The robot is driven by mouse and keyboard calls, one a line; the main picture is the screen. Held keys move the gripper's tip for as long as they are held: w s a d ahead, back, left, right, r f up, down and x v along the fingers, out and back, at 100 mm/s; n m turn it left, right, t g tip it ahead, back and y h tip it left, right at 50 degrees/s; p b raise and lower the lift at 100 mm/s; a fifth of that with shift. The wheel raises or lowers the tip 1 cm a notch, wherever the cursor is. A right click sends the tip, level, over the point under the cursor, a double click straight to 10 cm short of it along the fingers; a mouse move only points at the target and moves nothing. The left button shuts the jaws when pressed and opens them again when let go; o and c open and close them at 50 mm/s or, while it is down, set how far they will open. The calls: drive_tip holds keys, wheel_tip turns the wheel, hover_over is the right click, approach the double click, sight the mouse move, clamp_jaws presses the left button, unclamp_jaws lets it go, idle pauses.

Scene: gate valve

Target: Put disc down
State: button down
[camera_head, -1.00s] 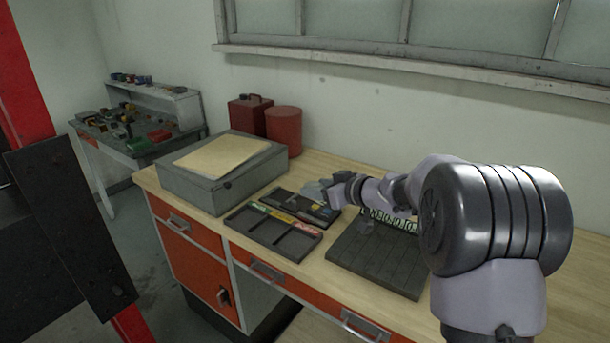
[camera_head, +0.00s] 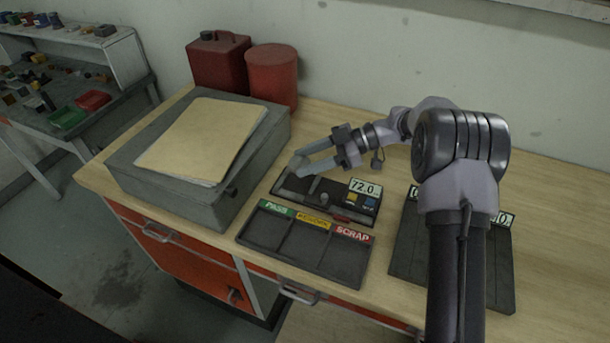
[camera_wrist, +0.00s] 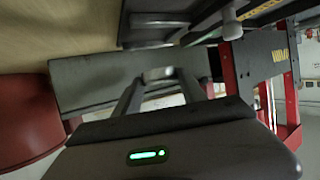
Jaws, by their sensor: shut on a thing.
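A small grey disc (camera_head: 298,163) is between the fingertips of my gripper (camera_head: 303,167), which is shut on it. The wrist view also shows the disc (camera_wrist: 158,73) edge-on between the two fingers. My gripper points left, near the back left corner of a dark measuring device (camera_head: 292,187) with a display reading 72.0 (camera_head: 366,188). I cannot tell whether the disc touches the device or hangs above it. In front is a dark sorting tray (camera_head: 302,280) with compartments labelled PASS, a yellow label that seems to read REWORK, and SCRAP. The compartments look empty.
A grey box (camera_head: 250,160) with a folder (camera_head: 203,140) on top stands left of the device. A red can (camera_head: 217,65) and red cylinder (camera_head: 272,75) stand behind. A dark slotted rack (camera_head: 410,255) lies at the right, partly hidden by my arm. Bare wooden bench is at the back.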

sight(306, 182)
wheel_tip(306, 182, down, 6)
drive_tip(key=shift+r+b, duration=0.2)
drive_tip(key=shift+b, duration=0.85)
drive_tip(key=shift+r, duration=0.15)
drive_tip(key=shift+p, duration=0.3)
drive_tip(key=c, duration=0.9)
unclamp_jaws()
drive_tip(key=shift+c, duration=0.2)
